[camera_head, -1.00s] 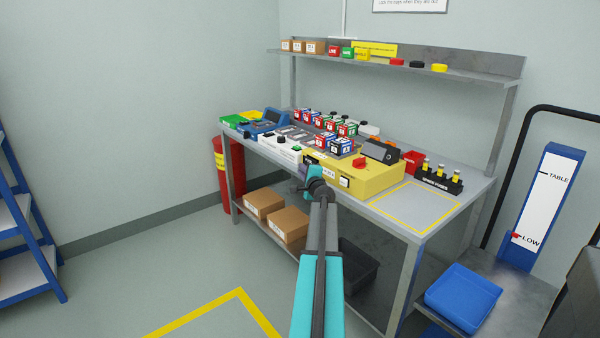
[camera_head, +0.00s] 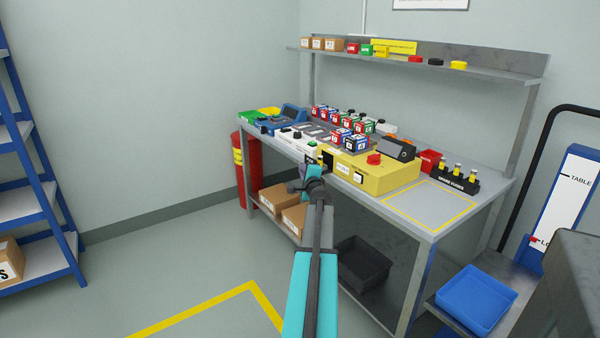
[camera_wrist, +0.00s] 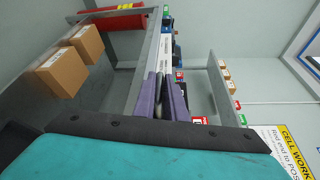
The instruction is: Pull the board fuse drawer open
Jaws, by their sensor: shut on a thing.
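The yellow board (camera_head: 385,180) stands on the bench, with a red knob on top and white labels on its front. A dark opening (camera_head: 327,156) shows at the left end of its front. My gripper (camera_head: 312,172) is just in front of that end, and the drawer is mostly hidden behind it. In the wrist view my gripper's purple fingers (camera_wrist: 162,98) are shut on a slim dark bar (camera_wrist: 160,82), which looks like the drawer's handle. How far the drawer is out I cannot tell exactly.
The grey bench (camera_head: 420,222) carries several red, green and blue labelled blocks, and a spare fuse rack (camera_head: 455,182). Cardboard boxes (camera_head: 272,200) and a dark bin (camera_head: 362,262) are below. A blue tray (camera_head: 474,300) is at right. Floor at left is clear, up to a blue rack (camera_head: 40,200).

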